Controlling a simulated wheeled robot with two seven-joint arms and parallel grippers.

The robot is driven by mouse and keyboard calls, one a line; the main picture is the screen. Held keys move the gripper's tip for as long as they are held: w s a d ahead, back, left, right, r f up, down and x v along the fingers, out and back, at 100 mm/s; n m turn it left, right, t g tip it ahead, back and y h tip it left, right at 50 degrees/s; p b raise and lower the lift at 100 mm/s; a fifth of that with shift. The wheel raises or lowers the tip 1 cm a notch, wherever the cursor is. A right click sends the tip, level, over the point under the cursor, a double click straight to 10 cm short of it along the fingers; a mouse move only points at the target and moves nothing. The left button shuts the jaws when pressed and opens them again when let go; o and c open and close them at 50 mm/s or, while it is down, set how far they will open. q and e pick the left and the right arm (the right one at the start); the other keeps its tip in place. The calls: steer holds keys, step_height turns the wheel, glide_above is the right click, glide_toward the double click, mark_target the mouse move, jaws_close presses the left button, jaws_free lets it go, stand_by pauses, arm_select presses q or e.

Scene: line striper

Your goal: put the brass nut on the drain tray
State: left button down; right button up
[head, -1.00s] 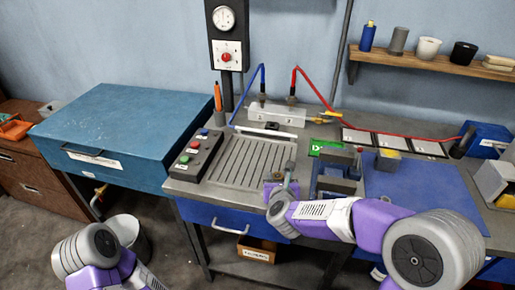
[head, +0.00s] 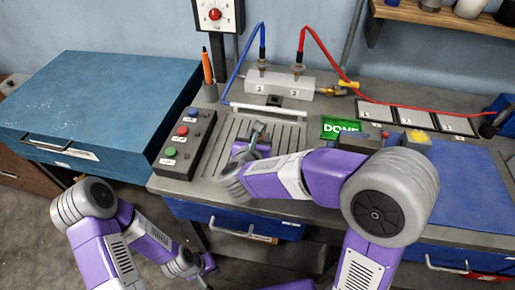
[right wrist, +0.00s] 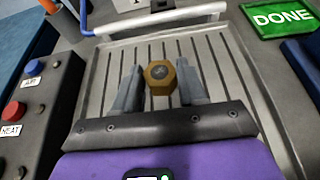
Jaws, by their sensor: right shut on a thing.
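The brass nut (right wrist: 160,77) is a hexagonal block between the fingers of my right gripper (right wrist: 158,90) in the right wrist view. The fingers are shut on it. The ribbed grey drain tray (right wrist: 215,50) lies beneath them; I cannot tell whether the nut touches it. In the head view the right gripper (head: 257,132) is over the middle of the drain tray (head: 291,134), and the nut is hidden there. My left gripper (head: 207,268) hangs low in front of the bench, away from the tray, and its jaws are too small to read.
A button box (head: 185,143) stands left of the tray. A white bar (head: 264,109) lies along its back edge, before a white manifold (head: 280,84) with blue and red hoses. A green DONE sign (head: 341,127) is at the right. A blue chest (head: 90,100) stands left.

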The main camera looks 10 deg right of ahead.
step_height(320, 180, down, 4)
steer(key=shift+w+f+b, duration=0.1)
steer(key=shift+b, duration=0.45)
steer(key=shift+f, duration=0.1)
steer(key=o, duration=1.1)
